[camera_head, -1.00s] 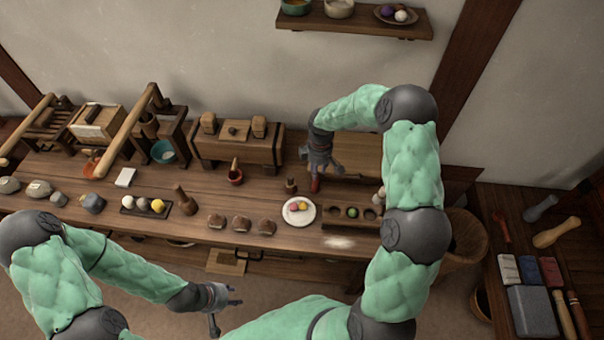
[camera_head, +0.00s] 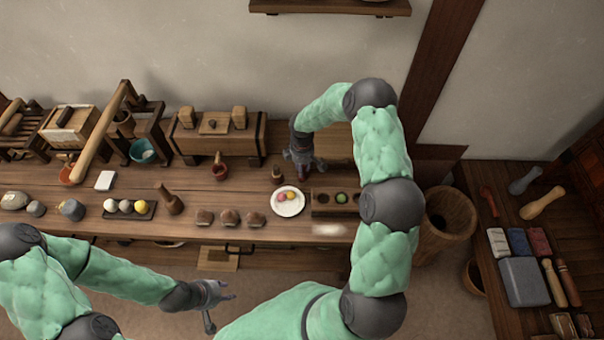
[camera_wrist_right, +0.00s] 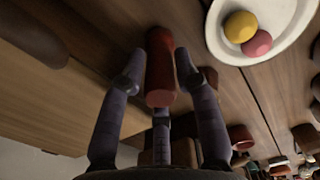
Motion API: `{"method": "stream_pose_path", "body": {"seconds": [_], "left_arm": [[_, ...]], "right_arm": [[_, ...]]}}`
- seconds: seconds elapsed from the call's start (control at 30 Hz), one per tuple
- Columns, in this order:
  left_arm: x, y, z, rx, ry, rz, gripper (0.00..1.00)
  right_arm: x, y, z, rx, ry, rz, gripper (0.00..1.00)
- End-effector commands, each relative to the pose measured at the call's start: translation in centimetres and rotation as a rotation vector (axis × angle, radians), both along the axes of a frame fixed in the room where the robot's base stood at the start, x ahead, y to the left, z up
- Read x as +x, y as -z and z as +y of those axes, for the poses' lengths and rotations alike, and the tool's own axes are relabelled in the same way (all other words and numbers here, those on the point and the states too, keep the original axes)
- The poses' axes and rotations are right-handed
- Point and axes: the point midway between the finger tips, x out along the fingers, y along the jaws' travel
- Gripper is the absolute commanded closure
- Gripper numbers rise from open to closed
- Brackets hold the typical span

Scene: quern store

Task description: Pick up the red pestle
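The red pestle (camera_wrist_right: 160,70) shows in the right wrist view as a dark red cylinder, one end towards the camera. My right gripper (camera_wrist_right: 160,62) has its fingers around it, tips close beside its sides; I cannot tell whether they press on it. In the head view my right gripper (camera_head: 303,172) is low over the bench (camera_head: 105,222), behind the white plate (camera_head: 288,211), and mostly hides the pestle. My left gripper (camera_head: 222,308) is open and empty in front of the bench, fingers spread.
A yellow and a pink ball lie on the plate. A side table (camera_head: 490,272) holds tools and blocks at the right.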

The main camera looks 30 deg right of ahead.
Motion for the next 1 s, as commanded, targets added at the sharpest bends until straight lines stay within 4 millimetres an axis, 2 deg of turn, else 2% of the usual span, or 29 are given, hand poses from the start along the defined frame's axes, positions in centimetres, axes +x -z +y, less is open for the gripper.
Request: {"method": "stream_pose_path", "body": {"seconds": [0.1,0.3,0.4,0.43,0.8,1.0], "left_arm": [[0.0,0.3,0.0,0.0,0.0,0.0,0.6],[0.0,0.2,0.0,0.0,0.0,0.0,0.6],[0.0,0.2,0.0,0.0,0.0,0.0,0.6],[0.0,0.2,0.0,0.0,0.0,0.0,0.6],[0.0,0.2,0.0,0.0,0.0,0.0,0.6],[0.0,-0.2,0.0,0.0,0.0,0.0,0.6]], "right_arm": [[0.0,1.0,0.0,0.0,0.0,0.0,0.68],[0.0,1.0,0.0,-0.001,0.0,-0.001,0.68],[0.0,1.0,0.0,-0.001,0.0,-0.001,0.96],[0.0,1.0,0.0,-0.001,0.0,-0.001,1.0],[0.0,0.9,0.0,-0.001,0.0,-0.001,1.0],[0.1,-0.3,0.0,0.0,0.001,-0.004,1.0]]}}
